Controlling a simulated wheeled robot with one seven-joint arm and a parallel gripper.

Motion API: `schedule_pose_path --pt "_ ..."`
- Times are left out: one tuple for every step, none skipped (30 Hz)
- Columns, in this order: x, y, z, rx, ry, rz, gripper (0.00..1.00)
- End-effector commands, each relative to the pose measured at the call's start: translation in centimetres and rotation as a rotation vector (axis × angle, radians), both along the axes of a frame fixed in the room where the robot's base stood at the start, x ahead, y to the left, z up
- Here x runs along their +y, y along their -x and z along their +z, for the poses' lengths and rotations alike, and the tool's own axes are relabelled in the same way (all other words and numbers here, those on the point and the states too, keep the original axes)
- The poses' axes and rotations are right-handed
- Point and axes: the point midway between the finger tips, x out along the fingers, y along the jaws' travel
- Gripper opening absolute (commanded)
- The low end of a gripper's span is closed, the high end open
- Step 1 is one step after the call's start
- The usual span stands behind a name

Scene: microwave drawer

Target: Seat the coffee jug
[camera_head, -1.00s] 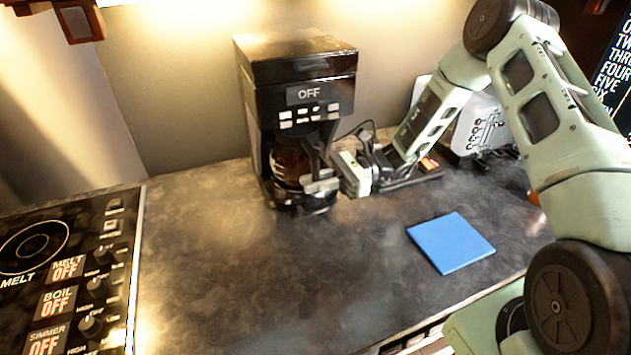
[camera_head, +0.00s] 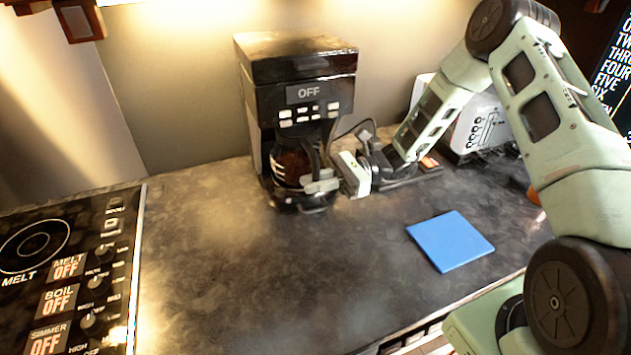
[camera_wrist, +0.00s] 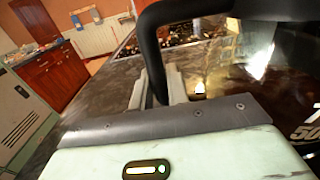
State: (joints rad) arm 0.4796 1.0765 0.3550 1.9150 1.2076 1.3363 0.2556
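The coffee jug (camera_head: 291,166) is dark glass with white marks and a black handle. It stands in the lower bay of the black coffee maker (camera_head: 300,72), whose panel reads OFF. My gripper (camera_head: 322,183) is at the jug's front right, at its handle. In the wrist view the black handle (camera_wrist: 150,50) passes between the two pale fingers of my gripper (camera_wrist: 158,88), and the jug's glass (camera_wrist: 270,85) fills the right side. The fingers appear closed on the handle. Whether the jug sits fully on the base is hard to tell.
A blue square mat (camera_head: 450,241) lies on the dark counter to the right. A white toaster (camera_head: 478,125) stands behind my arm. A stove panel (camera_head: 70,270) is at the left. The counter in front of the coffee maker is clear.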

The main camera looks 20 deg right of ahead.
Motion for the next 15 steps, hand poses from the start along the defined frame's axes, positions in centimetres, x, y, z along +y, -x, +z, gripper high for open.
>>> schedule_pose_path --pt "0.0 0.0 0.0 -0.001 0.001 -0.001 0.3" --pt "0.0 0.0 0.0 0.0 0.001 -0.001 0.38" --pt "0.0 0.0 0.0 0.0 0.001 -0.001 0.41" --pt "0.0 0.0 0.0 0.0 0.001 -0.001 0.41" --pt "0.0 0.0 0.0 0.0 0.001 0.0 0.41" --pt "0.0 0.0 0.0 0.0 0.001 0.0 0.41" --pt "0.0 0.0 0.0 0.0 0.001 0.0 0.41" --pt "0.0 0.0 0.0 0.0 0.001 0.0 0.41" --pt "0.0 0.0 -0.2 0.004 0.003 -0.001 0.41" --pt "-0.1 0.0 -0.2 0.004 0.003 -0.001 0.41" --pt "-0.1 0.0 -0.2 0.003 0.003 -0.001 0.41" --pt "-0.2 0.0 -0.2 0.003 0.003 -0.001 0.41" --pt "-0.4 0.0 -0.2 0.002 0.003 -0.002 0.41" --pt "-0.6 0.0 -0.2 0.002 0.003 -0.002 0.41" --pt "-1.1 0.0 -0.3 0.001 0.003 -0.002 0.41"
